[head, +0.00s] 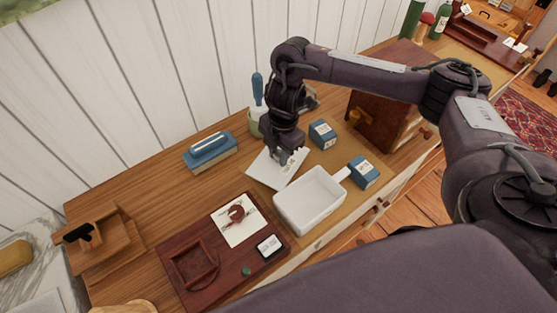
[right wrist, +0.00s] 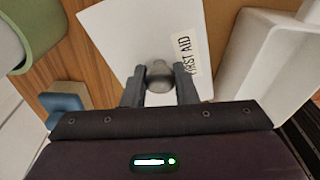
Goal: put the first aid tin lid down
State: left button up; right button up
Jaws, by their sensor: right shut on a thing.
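The first aid tin lid (head: 264,171) is a flat white plate left of the tin, at or just above the wooden top; I cannot tell if it touches. In the right wrist view the lid (right wrist: 120,35) shows a "FIRST AID" label and a grey knob (right wrist: 159,74). My right gripper (head: 286,157) reaches down over the lid; its fingers (right wrist: 160,90) are shut on the knob. The open white tin (head: 310,199) stands just right of the lid, empty, and also shows in the wrist view (right wrist: 262,62). My left gripper is not in view.
Blue boxes (head: 323,134) (head: 364,173) stand behind and right of the tin. A green pot (head: 254,124) with a blue-handled brush is behind the lid. A blue-topped block (head: 209,152) and a dark red tray (head: 190,250) lie left. Bare wood (head: 165,201) lies between them.

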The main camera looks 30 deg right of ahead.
aim_at(278, 160)
notch_tip(278, 160, down, 2)
jog(key=shift+f+b, duration=0.3)
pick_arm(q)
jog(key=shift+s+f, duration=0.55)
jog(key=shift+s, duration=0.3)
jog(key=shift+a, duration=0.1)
pick_arm(e)
jog(key=shift+f, duration=0.2)
jog(key=o, duration=1)
jog(key=shift+r, duration=0.1)
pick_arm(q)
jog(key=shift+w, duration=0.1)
